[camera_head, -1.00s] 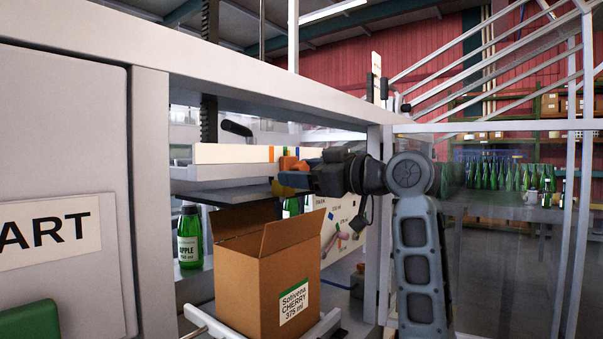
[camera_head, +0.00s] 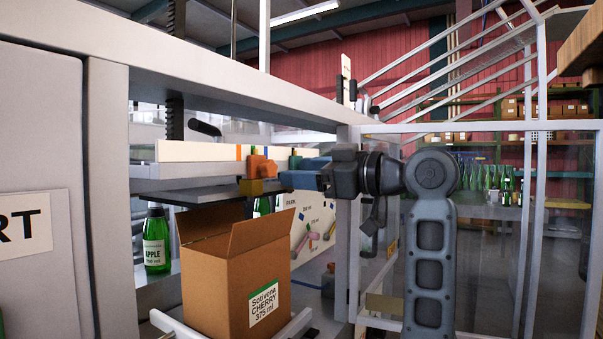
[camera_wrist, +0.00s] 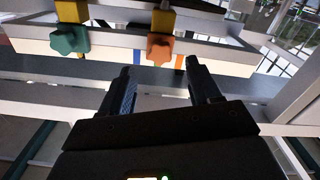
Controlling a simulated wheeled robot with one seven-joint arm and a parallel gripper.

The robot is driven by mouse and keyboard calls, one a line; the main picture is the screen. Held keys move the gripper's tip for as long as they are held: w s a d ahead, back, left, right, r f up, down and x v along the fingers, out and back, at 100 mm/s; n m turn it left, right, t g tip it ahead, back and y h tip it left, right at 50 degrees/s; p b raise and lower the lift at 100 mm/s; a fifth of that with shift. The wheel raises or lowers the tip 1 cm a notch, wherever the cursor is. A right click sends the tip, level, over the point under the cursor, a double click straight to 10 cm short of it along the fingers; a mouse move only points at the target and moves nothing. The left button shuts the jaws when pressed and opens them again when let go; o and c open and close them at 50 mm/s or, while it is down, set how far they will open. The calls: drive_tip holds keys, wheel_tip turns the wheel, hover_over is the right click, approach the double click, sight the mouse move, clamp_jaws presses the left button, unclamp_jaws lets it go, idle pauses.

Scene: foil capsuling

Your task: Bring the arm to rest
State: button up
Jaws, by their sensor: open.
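My gripper (camera_wrist: 160,85) is open and empty in the wrist view, its two dark fingers apart. An orange star-shaped knob (camera_wrist: 161,49) on a yellow clamp lies just beyond the fingertips, in line with the gap and apart from them. A green star-shaped knob (camera_wrist: 69,40) is further left. In the head view my arm reaches left, and the orange knob (camera_head: 262,167) shows at the end of my gripper (camera_head: 285,177). The fingertips are small there, so the exact gap to the knob is hard to tell.
An open cardboard box (camera_head: 233,275) labelled Solivena Cherry stands below on rails. A green bottle (camera_head: 156,240) stands left of it. The machine's grey frame beam (camera_head: 230,80) runs above the arm. A clear panel and slanted rails (camera_head: 470,80) are at right.

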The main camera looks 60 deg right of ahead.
idle(0.3)
drive_tip(key=w+a+f+m+h, duration=0.1)
drive_tip(key=w+a+f+m, duration=0.15)
drive_tip(key=f, duration=0.55)
drive_tip(key=w+a+f+m+h, duration=0.1)
drive_tip(key=a+f+m, duration=0.2)
drive_tip(key=f, duration=0.5)
drive_tip(key=s+a+f+m+g+h, duration=0.1)
drive_tip(key=s+a+f, duration=0.25)
drive_tip(key=f, duration=0.35)
drive_tip(key=s+a+f+m+g, duration=0.1)
drive_tip(key=s+a+f, duration=0.1)
drive_tip(key=a+f, duration=0.35)
drive_tip(key=s+a+f, duration=0.7)
drive_tip(key=s+f, duration=0.4)
drive_tip(key=s, duration=0.3)
drive_tip(key=s+a+n+y, duration=0.1)
drive_tip(key=s+a, duration=0.1)
drive_tip(key=s, duration=0.5)
drive_tip(key=s+a+r+n+g+y+p, duration=0.1)
drive_tip(key=s+a+n, duration=0.1)
drive_tip(key=s, duration=0.5)
drive_tip(key=shift+s+a+r, duration=0.25)
drive_tip(key=shift+s+a, duration=0.1)
drive_tip(key=shift+a, duration=0.4)
drive_tip(key=shift+n, duration=0.25)
